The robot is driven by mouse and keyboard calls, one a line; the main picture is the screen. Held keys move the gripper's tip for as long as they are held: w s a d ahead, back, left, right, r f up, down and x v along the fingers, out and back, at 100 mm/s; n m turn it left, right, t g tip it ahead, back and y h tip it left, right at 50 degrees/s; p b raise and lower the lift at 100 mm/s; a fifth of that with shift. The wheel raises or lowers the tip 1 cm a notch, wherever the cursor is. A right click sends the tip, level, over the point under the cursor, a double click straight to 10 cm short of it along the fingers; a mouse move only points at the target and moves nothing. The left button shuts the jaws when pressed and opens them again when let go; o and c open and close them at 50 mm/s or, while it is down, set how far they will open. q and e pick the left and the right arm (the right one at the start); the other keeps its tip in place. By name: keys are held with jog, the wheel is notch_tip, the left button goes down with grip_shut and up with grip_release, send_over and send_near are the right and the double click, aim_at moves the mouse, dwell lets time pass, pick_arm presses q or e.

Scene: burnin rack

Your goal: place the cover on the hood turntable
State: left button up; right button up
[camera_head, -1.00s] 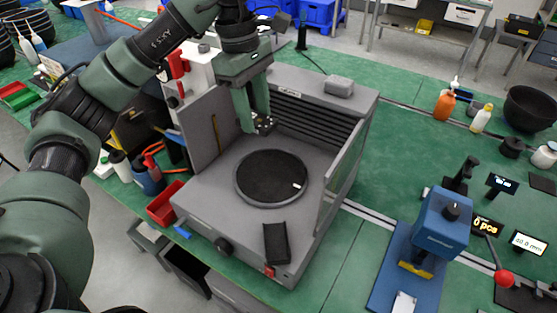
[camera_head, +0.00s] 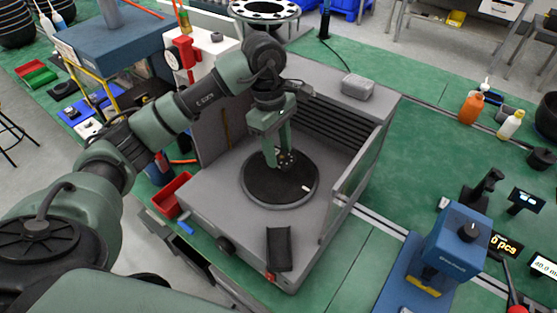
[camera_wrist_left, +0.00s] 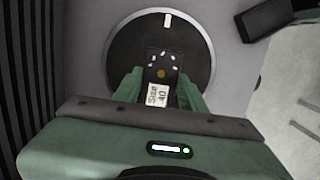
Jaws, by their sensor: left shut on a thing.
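The hood turntable (camera_head: 262,192) is a round black disc with a light rim and a white mark, set in the grey hood's floor. It also shows in the left wrist view (camera_wrist_left: 127,45). My left gripper (camera_head: 279,160) is over the turntable, pointing down. It is shut on the cover (camera_head: 287,158), a small dark piece with several pale dots. In the left wrist view the cover (camera_wrist_left: 160,62) sits between the fingertips, with a yellow spot and a white label near it. I cannot tell whether the cover touches the disc. My right gripper is not in view.
The grey hood (camera_head: 205,205) has side walls and a clear panel (camera_head: 357,165) on the right. A black block (camera_head: 279,248) lies on its front floor. A red bin (camera_head: 170,195) stands left of it. A blue press (camera_head: 455,245) stands at the right.

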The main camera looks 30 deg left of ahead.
aim_at(278, 173)
pick_arm(q)
jog(key=shift+f, duration=0.6)
notch_tip(278, 173, down, 3)
jog(key=shift+f+p, duration=0.1)
jog(key=shift+p, duration=0.4)
jog(key=shift+f, duration=0.3)
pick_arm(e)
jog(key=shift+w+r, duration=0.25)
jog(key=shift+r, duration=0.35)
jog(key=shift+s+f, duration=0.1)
pick_arm(q)
jog(key=shift+f+b, duration=0.2)
jog(key=shift+b, duration=0.1)
jog(key=o, duration=1.3)
jog(key=shift+r, duration=0.1)
jog(key=shift+o, duration=0.2)
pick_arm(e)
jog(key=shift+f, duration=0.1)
pick_arm(q)
jog(key=shift+r, duration=0.1)
